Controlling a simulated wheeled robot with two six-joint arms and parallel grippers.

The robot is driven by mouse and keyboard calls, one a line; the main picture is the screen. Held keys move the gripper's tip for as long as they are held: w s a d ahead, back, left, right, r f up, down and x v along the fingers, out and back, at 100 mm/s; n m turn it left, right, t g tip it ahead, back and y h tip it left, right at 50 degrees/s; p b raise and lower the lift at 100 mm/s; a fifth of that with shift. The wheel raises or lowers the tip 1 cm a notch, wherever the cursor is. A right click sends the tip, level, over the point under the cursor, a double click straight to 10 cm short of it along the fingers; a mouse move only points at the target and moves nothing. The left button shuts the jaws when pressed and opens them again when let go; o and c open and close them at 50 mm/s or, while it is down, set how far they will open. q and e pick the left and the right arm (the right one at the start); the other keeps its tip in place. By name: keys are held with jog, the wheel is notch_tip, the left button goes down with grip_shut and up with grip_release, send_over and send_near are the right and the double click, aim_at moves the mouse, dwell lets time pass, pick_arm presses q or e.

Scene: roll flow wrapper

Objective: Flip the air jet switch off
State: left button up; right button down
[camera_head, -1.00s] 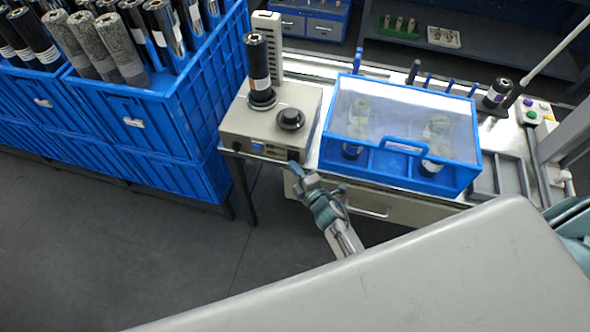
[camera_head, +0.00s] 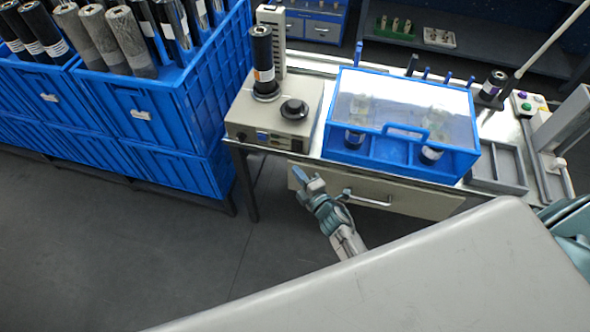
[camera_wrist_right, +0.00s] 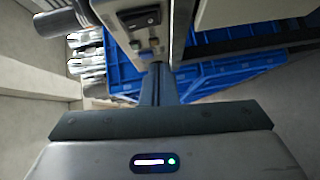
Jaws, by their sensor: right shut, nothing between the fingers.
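A beige box-shaped unit (camera_head: 248,108) stands at the left end of the bench, with a dark roll and a black round knob on top. Its front panel has small dark controls (camera_head: 262,135). In the right wrist view, a black rocker-type switch (camera_wrist_right: 138,18) and a small round control (camera_wrist_right: 158,47) show on that panel. I cannot read the switch's position or any label. My right gripper (camera_head: 299,174) is shut and empty, just in front of and below the unit's right front corner, apart from it. Its narrow fingers (camera_wrist_right: 158,80) show in the wrist view. My left gripper is not in view.
A blue case with a clear lid (camera_head: 400,105) stands right of the unit. A drawer with a handle (camera_head: 385,195) is under the bench, close to my right gripper. Blue crates (camera_head: 140,115) of rolls stand at the left. The floor between crates and gripper is clear.

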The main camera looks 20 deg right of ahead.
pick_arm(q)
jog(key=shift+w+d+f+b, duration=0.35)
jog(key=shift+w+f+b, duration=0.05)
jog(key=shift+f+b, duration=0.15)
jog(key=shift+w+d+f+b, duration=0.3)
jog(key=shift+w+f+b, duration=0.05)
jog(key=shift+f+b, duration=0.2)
pick_arm(e)
jog(key=s+d+f, duration=0.1)
jog(key=s+d, duration=0.1)
jog(key=s, duration=0.5)
jog(key=shift+s, duration=0.2)
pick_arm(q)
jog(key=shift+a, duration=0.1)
pick_arm(e)
jog(key=shift+f, duration=0.1)
